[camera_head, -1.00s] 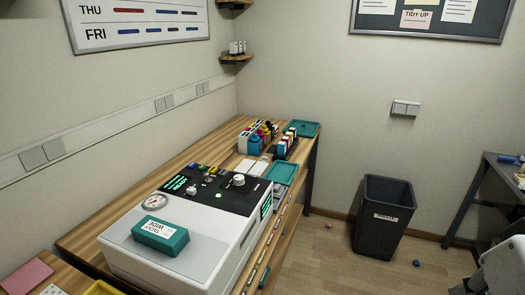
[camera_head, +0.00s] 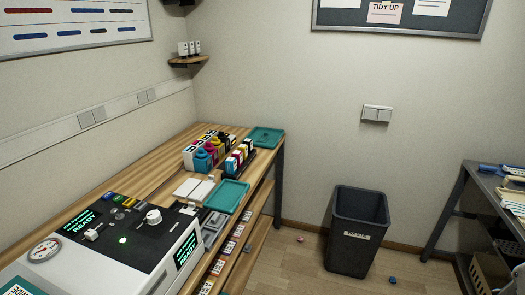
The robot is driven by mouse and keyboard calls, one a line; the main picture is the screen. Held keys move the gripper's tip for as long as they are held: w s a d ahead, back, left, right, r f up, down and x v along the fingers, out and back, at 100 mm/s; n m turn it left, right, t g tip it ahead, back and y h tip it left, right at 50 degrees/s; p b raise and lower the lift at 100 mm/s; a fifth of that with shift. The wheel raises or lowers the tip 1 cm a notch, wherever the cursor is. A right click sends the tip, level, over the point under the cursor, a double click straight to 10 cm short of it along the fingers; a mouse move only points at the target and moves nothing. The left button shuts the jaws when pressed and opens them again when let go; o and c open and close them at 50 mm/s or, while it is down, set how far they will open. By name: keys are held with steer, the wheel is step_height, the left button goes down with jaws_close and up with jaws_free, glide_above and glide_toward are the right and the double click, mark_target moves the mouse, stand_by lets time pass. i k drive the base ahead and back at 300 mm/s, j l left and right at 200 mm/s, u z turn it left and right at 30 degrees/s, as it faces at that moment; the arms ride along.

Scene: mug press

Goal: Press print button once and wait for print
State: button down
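The white press machine (camera_head: 105,277) stands on the wooden bench at the lower left, partly cut off by the frame's bottom edge. Its black top panel (camera_head: 140,248) has a green-lit display (camera_head: 80,222) reading READY. A glowing green round spot (camera_head: 123,240) sits mid-panel, below a white knob (camera_head: 153,216). A row of small coloured buttons (camera_head: 118,199) runs along the panel's back edge. I cannot read which one is the print button. A second green display (camera_head: 186,248) on the side also reads READY. My gripper is not in view.
A dark bin (camera_head: 352,262) and a dark side table (camera_head: 455,205) stand right.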

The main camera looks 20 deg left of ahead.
mark_target(118, 199)
steer(key=i+l+u, duration=0.1)
steer(key=i, duration=0.25)
steer(key=i+l+u, duration=0.1)
steer(key=i, duration=0.3)
steer(key=i+u, duration=0.15)
steer(key=u, duration=0.25)
steer(key=i+l+u, duration=0.1)
steer(key=u, duration=0.3)
steer(key=i+l+u, duration=0.1)
steer(key=u, duration=0.3)
steer(key=i+u, duration=0.2)
steer(key=u, duration=0.3)
steer(key=i+l+u, duration=0.1)
steer(key=u, duration=0.4)
steer(key=i+l+u, duration=0.15)
steer(key=l+u, duration=0.15)
steer(key=u, duration=0.2)
steer(key=i+l+u, duration=0.1)
steer(key=u, duration=0.4)
steer(key=k+l, duration=0.05)
steer(key=l, duration=0.05)
